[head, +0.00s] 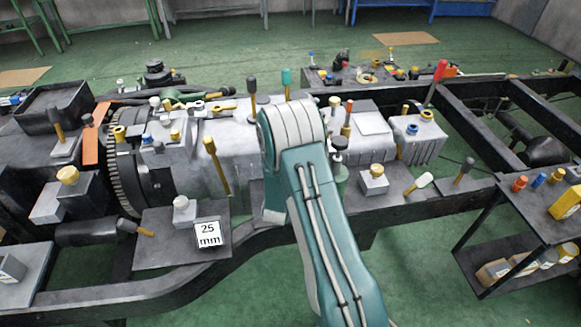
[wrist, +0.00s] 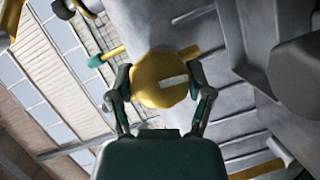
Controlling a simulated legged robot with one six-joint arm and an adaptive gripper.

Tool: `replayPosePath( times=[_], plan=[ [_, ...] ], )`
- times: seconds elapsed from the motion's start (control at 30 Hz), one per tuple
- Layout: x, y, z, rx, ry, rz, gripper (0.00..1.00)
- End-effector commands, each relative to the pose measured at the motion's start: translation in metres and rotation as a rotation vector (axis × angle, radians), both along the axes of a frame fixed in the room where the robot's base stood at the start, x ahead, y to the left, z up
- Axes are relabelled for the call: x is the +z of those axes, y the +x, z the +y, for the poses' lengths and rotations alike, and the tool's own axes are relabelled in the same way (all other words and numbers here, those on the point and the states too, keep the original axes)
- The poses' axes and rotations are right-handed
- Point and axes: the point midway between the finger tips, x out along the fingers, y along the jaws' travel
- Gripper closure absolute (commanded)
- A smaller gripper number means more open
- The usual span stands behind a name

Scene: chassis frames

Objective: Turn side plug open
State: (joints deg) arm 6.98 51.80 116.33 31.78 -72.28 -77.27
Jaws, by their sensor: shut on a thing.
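The side plug (wrist: 152,92) is a round yellow cap with a pale slot-like mark across its face, seen in the middle of the wrist view. My gripper (wrist: 161,84) has one dark green finger on each side of the plug and is shut on it. The plug sits in front of a grey metal casing (wrist: 230,75); its seat is hidden behind it. In the head view my teal and white arm reaches to the grey gearbox casing (head: 235,145), and the arm hides both my gripper and the plug.
A yellow rod with a teal end (wrist: 107,56) passes close behind the plug. In the head view, several levers and yellow caps stand around the casing, including a yellow lever (head: 216,165) left of my arm. A side cart (head: 515,215) stands at the right. Green floor is clear in front.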

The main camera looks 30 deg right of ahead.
Motion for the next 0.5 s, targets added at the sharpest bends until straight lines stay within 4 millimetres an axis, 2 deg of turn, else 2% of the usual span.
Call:
replayPosePath(
  times=[0.4, 0.43, 0.5],
  plan=[
    [-0.0029, 0.0009, 0.0038, 0.012, -0.005, 0.011, 0.81],
    [-0.0030, 0.0009, 0.0038, 0.012, -0.005, 0.011, 0.29],
    [-0.0031, 0.0007, 0.0038, 0.011, -0.004, 0.011, 0.00]
  ],
)
